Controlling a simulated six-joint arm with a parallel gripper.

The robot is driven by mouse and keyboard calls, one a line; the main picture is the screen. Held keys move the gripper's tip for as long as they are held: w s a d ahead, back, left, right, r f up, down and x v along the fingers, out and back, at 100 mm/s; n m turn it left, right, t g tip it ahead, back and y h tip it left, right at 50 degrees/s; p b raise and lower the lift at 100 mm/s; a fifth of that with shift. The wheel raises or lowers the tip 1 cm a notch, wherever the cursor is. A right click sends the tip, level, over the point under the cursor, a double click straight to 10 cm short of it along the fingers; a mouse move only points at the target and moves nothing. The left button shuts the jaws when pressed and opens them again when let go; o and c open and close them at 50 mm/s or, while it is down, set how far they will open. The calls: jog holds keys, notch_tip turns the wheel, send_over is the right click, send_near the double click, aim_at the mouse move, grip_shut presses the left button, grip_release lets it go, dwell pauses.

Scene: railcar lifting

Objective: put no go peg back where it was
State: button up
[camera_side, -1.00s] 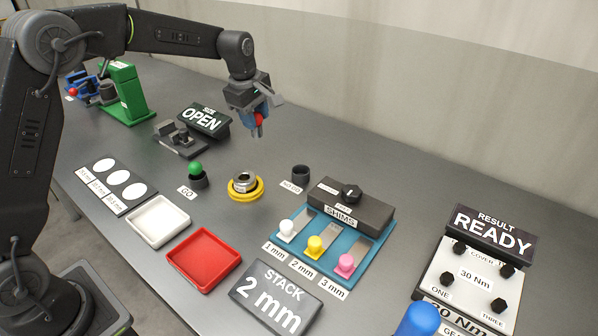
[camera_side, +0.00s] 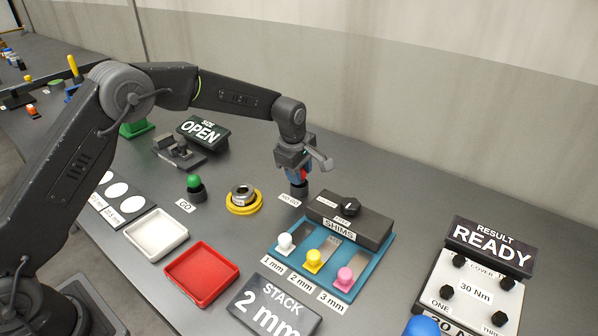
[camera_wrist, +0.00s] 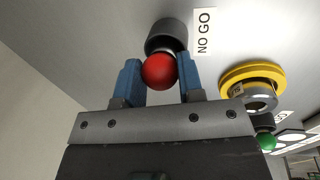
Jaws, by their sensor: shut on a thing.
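The red-knobbed no go peg (camera_wrist: 159,71) is between the blue fingers of my gripper (camera_wrist: 161,84) in the wrist view. In the side view my gripper (camera_side: 300,176) is shut on it, pointing down over the dark no go holder (camera_side: 299,191). The holder also shows in the wrist view (camera_wrist: 167,32), just beyond the red knob, beside the NO GO label (camera_wrist: 204,32). The peg's lower part is hidden, so I cannot tell whether it is inside the holder.
The shims rack (camera_side: 340,232) stands close to the right of the holder. The yellow ring with a metal part (camera_side: 243,199) and the green-knobbed go peg (camera_side: 194,183) are to the left. The size gauge (camera_side: 178,152) is behind them. Bare table lies behind the holder.

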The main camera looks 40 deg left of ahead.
jog(key=shift+f, duration=0.2)
jog(key=o, duration=0.9)
jog(key=shift+f, duration=0.1)
jog(key=shift+o, duration=0.2)
jog(key=s+r+m, duration=0.1)
jog(key=s+r, duration=0.2)
jog(key=r, duration=0.3)
jog(key=s+a+r+m, duration=0.1)
jog(key=s+r+m, duration=0.15)
jog(key=r, duration=0.35)
jog(key=s+r, duration=0.4)
jog(key=r, duration=0.3)
jog(key=s+a+r+m+t, duration=0.1)
jog(key=s+r+m, duration=0.1)
jog(key=s+m, duration=0.5)
jog(key=s+a+r+m+t, duration=0.1)
jog(key=s+m, duration=0.1)
jog(key=s, duration=0.9)
jog(key=s+f+m+t, duration=0.1)
jog(key=s+f+m, duration=0.3)
jog(key=s, duration=0.5)
jog(key=shift+s+a+m, duration=0.25)
jog(key=shift+a+m, duration=0.05)
jog(key=shift+m, duration=0.45)
